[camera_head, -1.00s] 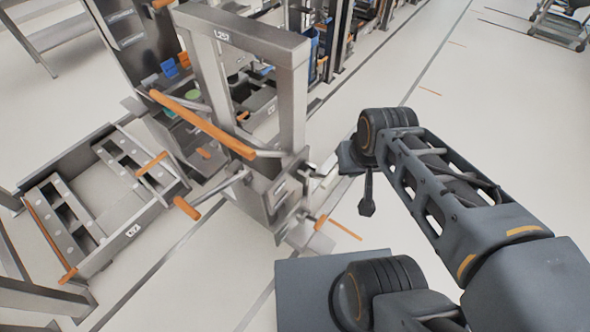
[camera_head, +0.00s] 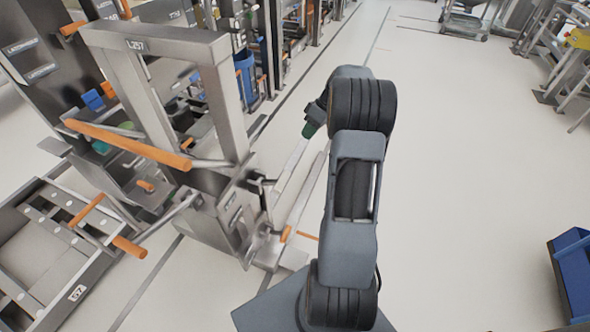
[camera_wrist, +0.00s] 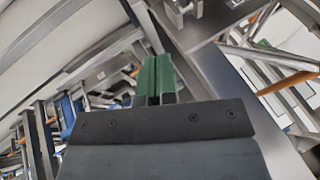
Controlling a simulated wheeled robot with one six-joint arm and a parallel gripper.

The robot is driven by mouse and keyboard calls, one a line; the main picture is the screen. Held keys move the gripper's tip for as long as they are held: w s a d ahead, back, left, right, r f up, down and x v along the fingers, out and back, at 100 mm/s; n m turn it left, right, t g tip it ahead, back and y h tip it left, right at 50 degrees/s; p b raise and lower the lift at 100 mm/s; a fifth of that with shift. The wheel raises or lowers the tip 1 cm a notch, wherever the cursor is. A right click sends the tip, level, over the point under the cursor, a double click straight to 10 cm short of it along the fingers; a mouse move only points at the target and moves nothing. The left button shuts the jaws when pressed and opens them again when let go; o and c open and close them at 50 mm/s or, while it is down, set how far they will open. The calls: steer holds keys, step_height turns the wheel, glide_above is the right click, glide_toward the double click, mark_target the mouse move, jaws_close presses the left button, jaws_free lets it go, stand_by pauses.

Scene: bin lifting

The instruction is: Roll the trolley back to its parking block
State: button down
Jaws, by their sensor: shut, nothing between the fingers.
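A metal upright frame marked L257 (camera_head: 190,50), with a long orange handlebar (camera_head: 125,144), stands left of centre in the head view. It appears to be the trolley, though its wheels are not clear. My gripper (camera_head: 313,121) is to the right of the frame, apart from it, with green fingers that look empty. In the wrist view my gripper (camera_wrist: 154,80) shows its green fingers close together and shut, with grey metal parts and an orange bar (camera_wrist: 288,82) beyond. I cannot pick out the parking block for certain.
A low metal unit with a numbered label (camera_head: 77,293) lies at the lower left, beside the frame. Racks with a blue bin (camera_head: 245,76) line the back. A blue container (camera_head: 574,270) stands at the right edge. Pale floor (camera_head: 455,170) is clear to my right.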

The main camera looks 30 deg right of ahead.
steer(key=d+f+y, duration=0.1)
steer(key=d+f, duration=0.3)
steer(key=a+f, duration=0.8)
steer(key=a, duration=0.1)
steer(key=shift+a+n+t, duration=0.25)
steer(key=shift+n+t, duration=0.05)
steer(key=shift+n, duration=0.1)
steer(key=shift+d, duration=0.15)
steer(key=shift+s+b, duration=0.15)
steer(key=shift+b, duration=0.15)
